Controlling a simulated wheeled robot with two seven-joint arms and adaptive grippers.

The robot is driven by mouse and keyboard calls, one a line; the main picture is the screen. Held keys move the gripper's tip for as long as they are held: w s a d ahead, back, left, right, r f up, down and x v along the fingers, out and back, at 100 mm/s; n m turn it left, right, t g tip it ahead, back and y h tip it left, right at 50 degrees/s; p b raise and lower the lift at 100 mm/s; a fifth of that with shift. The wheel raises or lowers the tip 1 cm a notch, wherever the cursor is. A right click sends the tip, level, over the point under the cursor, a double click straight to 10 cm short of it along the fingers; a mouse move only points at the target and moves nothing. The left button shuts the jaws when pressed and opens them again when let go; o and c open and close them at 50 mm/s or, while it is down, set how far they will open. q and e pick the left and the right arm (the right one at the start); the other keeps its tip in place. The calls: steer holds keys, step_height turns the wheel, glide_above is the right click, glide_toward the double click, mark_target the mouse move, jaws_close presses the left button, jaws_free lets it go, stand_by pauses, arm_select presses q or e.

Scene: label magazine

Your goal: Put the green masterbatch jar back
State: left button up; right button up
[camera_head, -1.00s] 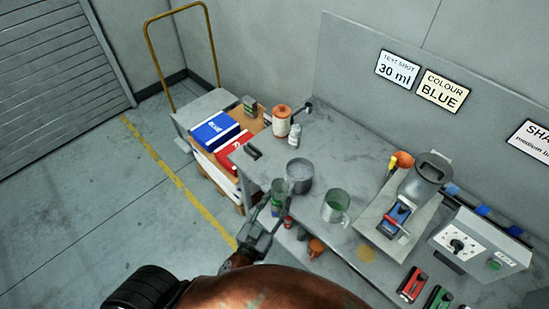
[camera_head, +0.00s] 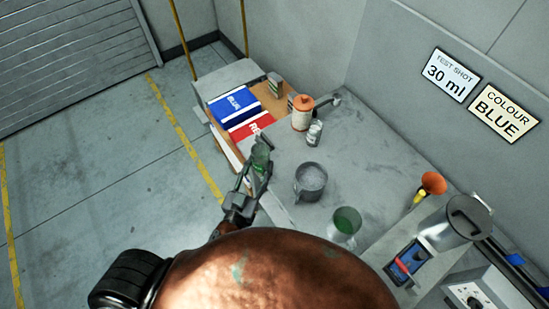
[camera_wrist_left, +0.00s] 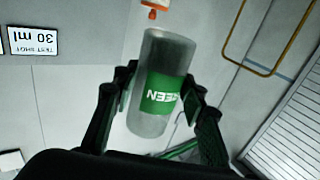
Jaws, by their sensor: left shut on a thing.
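The green masterbatch jar (camera_head: 261,153) is a clear greyish jar with a green label. In the left wrist view the jar (camera_wrist_left: 162,85) sits between the two fingers, and part of the word GREEN reads on its label. The same gripper (camera_wrist_left: 158,100) shows dark fingers on both sides of the jar. My right gripper is in neither view.
A blue box (camera_head: 233,103) and a red box (camera_head: 250,126) lie beyond the jar. An orange-lidded container (camera_head: 302,114), a small bottle (camera_head: 314,133), a grey pot (camera_head: 310,181) and a green-tinted cup (camera_head: 345,223) stand on the bench (camera_head: 365,150). An orange funnel (camera_head: 432,184) is at right.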

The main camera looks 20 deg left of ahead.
arm_select(q)
steer(key=d+f+m+h+b, duration=0.1)
steer(key=d+f+h+b, duration=0.1)
steer(key=d+f+b, duration=0.2)
steer(key=w+f+b, duration=0.1)
steer(key=w+f, duration=0.2)
steer(key=w, duration=0.1)
steer(key=w+f+b, duration=0.1)
steer(key=w+f, duration=0.1)
steer(key=w, duration=0.3)
steer(key=w+a+f+b, duration=0.1)
steer(key=w+f, duration=0.2)
steer(key=w, duration=0.1)
steer(key=shift+w+a+f, duration=0.1)
steer(key=shift+w+f, duration=0.05)
steer(key=shift+f, duration=0.2)
steer(key=shift+w+f, duration=0.35)
steer(key=shift+f, duration=0.05)
steer(key=f+b, duration=0.1)
steer(key=f, duration=0.1)
steer(key=f+b, duration=0.1)
steer(key=shift+w+a+f+b, duration=0.1)
steer(key=shift+w+f+b, duration=0.2)
steer(key=shift+b, duration=0.05)
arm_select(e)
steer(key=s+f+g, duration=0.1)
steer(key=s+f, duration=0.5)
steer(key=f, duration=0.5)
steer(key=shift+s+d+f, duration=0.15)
